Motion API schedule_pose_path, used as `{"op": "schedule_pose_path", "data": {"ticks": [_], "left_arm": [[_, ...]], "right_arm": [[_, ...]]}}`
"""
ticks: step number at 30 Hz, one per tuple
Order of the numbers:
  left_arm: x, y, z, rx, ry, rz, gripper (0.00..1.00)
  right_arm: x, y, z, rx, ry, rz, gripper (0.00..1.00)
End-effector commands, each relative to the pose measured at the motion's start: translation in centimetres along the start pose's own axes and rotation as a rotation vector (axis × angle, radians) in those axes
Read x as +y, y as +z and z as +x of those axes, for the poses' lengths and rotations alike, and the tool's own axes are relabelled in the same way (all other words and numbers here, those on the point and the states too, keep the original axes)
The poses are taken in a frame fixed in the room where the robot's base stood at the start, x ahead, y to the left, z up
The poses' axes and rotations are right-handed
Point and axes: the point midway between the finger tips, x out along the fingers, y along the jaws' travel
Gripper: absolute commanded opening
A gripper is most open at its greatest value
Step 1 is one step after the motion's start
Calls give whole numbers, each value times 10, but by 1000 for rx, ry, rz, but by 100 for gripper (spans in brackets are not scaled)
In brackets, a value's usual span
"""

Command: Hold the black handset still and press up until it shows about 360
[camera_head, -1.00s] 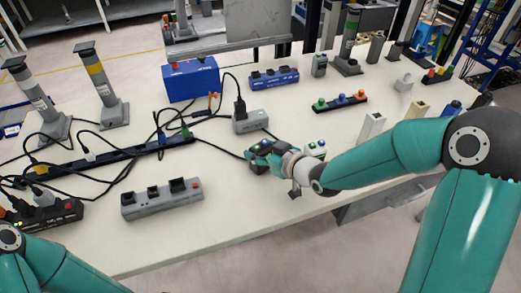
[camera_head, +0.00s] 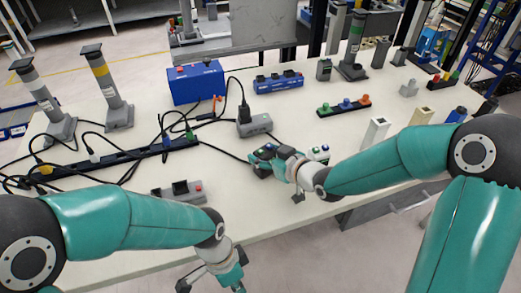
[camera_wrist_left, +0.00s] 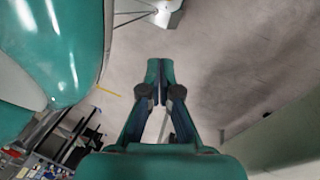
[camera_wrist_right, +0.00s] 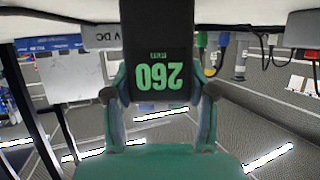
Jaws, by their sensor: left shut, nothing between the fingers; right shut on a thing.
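The black handset (camera_wrist_right: 158,40) is between the fingers of my right gripper (camera_wrist_right: 157,95). Its display is upside down in the right wrist view, with green digits that appear to read 260. In the head view the handset (camera_head: 264,152) is partly hidden by my right gripper (camera_head: 281,163), near the table's front edge. Its up button cannot be made out. My left gripper (camera_head: 228,280) is shut and empty, low in front of the table edge and apart from the handset. The left wrist view shows its fingertips (camera_wrist_left: 160,68) together over the floor.
A grey box (camera_head: 254,125) with a plugged cable stands behind the handset. Black cables cross the table's left side. White and tan blocks stand further right.

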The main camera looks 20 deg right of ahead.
Motion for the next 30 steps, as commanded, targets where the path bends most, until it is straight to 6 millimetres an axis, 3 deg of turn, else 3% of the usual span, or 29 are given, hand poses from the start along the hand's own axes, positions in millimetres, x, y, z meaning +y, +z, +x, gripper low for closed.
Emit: {"op": "schedule_pose_path", "data": {"ticks": [3, 12, 15, 21, 24, 30], "left_arm": [[-8, -34, -53, 39, -145, 104, 0], [-14, -104, -184, 190, -459, 254, 0], [-28, -132, -222, 269, -521, 298, 0], [-83, -181, -269, 424, -596, 383, 0], [-106, -195, -288, 477, -640, 415, 0], [-129, -207, -310, 530, -696, 449, 0]], "right_arm": [[0, 0, 0, 0, 0, 0, 16], [0, 0, 0, 0, 0, 0, 16], [0, 0, 0, 0, 0, 0, 16], [0, 0, 0, 1, 0, 0, 16], [0, 0, 0, 0, 0, 0, 16], [0, 0, 0, 0, 0, 0, 16]]}}
